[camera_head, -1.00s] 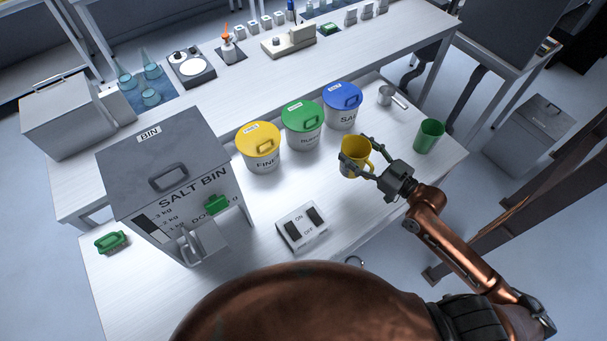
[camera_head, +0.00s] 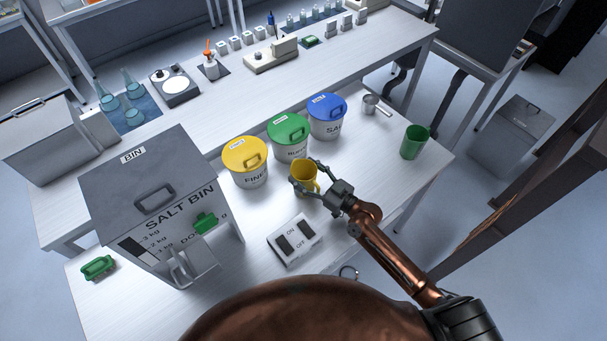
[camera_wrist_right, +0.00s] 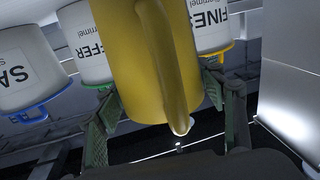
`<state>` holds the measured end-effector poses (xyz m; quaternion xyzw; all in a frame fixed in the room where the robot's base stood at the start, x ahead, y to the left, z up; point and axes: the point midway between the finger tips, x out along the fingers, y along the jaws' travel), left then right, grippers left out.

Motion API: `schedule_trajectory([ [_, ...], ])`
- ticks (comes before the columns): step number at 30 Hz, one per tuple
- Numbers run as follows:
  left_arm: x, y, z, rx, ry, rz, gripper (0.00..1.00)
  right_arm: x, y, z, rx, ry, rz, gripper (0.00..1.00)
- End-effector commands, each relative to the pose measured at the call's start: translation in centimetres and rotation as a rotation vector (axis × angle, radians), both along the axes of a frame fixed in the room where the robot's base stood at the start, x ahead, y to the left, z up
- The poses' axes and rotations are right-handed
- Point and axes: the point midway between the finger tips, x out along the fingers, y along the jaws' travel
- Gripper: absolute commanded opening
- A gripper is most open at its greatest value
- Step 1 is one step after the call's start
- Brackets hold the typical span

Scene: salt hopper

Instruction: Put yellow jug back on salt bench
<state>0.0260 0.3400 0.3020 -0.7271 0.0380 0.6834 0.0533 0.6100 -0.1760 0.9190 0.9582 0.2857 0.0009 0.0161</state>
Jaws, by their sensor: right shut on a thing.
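The yellow jug (camera_head: 303,176) is over the white salt bench (camera_head: 350,157), in front of the lidded tubs. My right gripper (camera_head: 312,178) is shut on the yellow jug, with its fingers around the sides. In the right wrist view the jug (camera_wrist_right: 135,60) fills the middle, its handle toward the camera, between the green-padded fingers (camera_wrist_right: 155,105). Whether the jug's base touches the bench is hard to tell. My left gripper does not show.
Yellow (camera_head: 245,160), green (camera_head: 288,136) and blue (camera_head: 327,116) lidded tubs stand behind the jug. The grey salt bin (camera_head: 160,200) is left, a switch box (camera_head: 295,240) in front.

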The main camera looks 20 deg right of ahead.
Motion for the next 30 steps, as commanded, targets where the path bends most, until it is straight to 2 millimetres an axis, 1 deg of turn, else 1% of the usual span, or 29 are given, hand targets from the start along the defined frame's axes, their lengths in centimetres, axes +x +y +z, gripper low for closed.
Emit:
schedule_trajectory([
  [1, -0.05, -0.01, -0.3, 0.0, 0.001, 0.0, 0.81, 0.01, 0.02, -0.58, 0.001, -0.001, 0.0, 0.32],
  [2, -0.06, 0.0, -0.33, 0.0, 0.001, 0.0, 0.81, 0.01, 0.04, -0.73, 0.001, 0.0, 0.0, 0.32],
  [10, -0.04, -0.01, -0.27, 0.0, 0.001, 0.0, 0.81, -0.01, 0.03, -0.73, 0.0, -0.002, 0.0, 0.32],
  [13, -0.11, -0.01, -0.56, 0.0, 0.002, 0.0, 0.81, -0.01, 0.01, -1.07, 0.0, -0.001, 0.001, 0.32],
  [14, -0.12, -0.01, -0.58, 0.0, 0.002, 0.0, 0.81, -0.02, 0.02, -1.13, 0.001, -0.001, 0.001, 0.64],
  [21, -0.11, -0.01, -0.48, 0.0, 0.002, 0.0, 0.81, -0.02, 0.01, -1.0, 0.001, -0.001, 0.0, 0.81],
  [30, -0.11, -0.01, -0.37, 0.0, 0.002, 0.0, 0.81, -0.03, 0.0, -0.87, 0.001, -0.002, 0.0, 0.81],
])
